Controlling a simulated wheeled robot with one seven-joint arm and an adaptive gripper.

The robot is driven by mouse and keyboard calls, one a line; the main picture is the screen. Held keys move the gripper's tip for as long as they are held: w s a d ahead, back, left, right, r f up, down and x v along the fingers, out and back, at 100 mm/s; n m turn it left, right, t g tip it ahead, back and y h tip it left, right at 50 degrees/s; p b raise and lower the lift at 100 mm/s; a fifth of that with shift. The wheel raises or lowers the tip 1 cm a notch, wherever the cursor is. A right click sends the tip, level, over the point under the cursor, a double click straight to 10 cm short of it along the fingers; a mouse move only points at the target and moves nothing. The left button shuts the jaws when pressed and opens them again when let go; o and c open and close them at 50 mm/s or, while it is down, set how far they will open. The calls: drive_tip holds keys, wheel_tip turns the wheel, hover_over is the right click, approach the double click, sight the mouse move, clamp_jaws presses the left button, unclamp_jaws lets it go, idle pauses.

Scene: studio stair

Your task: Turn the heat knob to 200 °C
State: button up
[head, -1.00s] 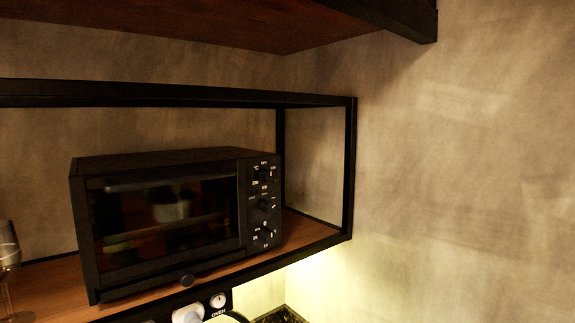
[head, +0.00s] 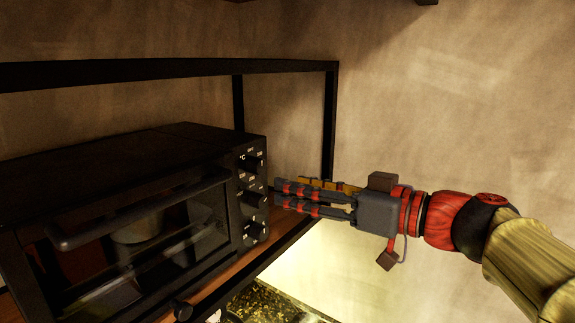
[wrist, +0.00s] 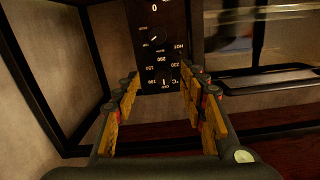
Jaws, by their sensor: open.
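The black toaster oven's control panel (wrist: 154,25) fills the top middle of the wrist view, seen upside down. The heat knob (wrist: 163,78) is the one nearest my gripper there, with °C, 150, 200 and 230 marks around it. It is dark, and I cannot read its pointer surely. In the head view the heat knob (head: 252,163) is the top one on the panel. My gripper (head: 277,195) reaches in from the right, just right of the panel. Its jaws (wrist: 160,88) are open and empty, with the heat knob showing between them; contact is not visible.
The toaster oven (head: 110,190) stands on a wooden shelf (head: 212,282) in a black metal frame (head: 329,120). Its door handle (head: 140,215) is left of the panel. Another knob (head: 255,199) sits below the heat knob. The wall side at right is free.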

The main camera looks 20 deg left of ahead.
sight(262, 167)
drive_tip(key=a+n, duration=0.1)
drive_tip(key=a, duration=0.1)
drive_tip(key=w+a+r+n+p, duration=0.1)
drive_tip(key=a, duration=0.2)
drive_tip(key=w+a+r+n+y+p, duration=0.1)
drive_tip(key=a, duration=0.1)
drive_tip(key=shift+a, duration=0.2)
drive_tip(key=shift+c, duration=0.7)
clamp_jaws()
